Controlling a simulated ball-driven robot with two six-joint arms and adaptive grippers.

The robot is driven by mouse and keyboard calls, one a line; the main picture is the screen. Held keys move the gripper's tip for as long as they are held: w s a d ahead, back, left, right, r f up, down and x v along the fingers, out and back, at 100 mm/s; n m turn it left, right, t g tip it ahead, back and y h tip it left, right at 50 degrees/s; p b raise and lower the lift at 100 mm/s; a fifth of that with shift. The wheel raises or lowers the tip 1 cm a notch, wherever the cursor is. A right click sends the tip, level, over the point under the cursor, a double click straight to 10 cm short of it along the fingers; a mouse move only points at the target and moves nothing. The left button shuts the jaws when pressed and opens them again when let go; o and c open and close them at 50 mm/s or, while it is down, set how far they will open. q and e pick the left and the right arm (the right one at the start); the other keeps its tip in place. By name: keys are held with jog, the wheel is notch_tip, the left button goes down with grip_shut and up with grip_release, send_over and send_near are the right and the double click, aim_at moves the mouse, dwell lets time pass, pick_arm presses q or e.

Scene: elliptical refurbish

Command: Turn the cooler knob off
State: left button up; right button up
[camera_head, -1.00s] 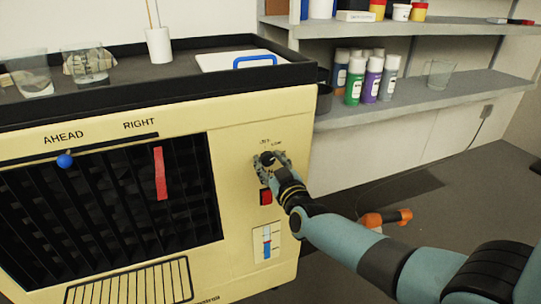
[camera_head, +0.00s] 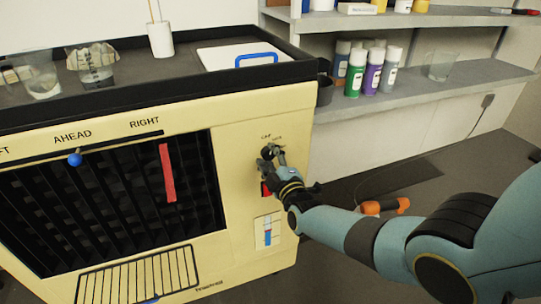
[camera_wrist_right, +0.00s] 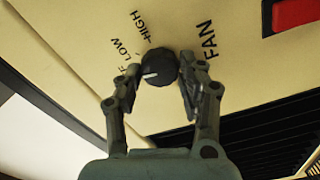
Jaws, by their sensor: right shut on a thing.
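The tan cooler (camera_head: 235,150) stands at the left in the head view. Its round black knob (camera_head: 267,152) is at the upper right of the front panel and also shows in the wrist view (camera_wrist_right: 158,66). The knob's white mark points left, towards a label partly hidden by a finger, with only an F showing. LOW, HIGH and FAN are readable around it. My right gripper (camera_head: 275,158) is shut on the knob, one finger on each side, as the wrist view shows (camera_wrist_right: 158,82). My left gripper is not in view.
A red switch (camera_head: 266,188) and a blue-marked gauge (camera_head: 268,231) sit below the knob. A black louvred vent (camera_head: 110,200) with a red strip (camera_head: 167,172) is to the left. Shelves with spray cans (camera_head: 372,78) stand behind. An orange tool (camera_head: 385,206) lies on the floor.

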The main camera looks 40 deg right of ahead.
jog(key=shift+n, duration=1.1)
jog(key=shift+f, duration=0.1)
jog(key=o, duration=1.2)
jog(key=v, duration=1.2)
jog(key=shift+f, duration=0.1)
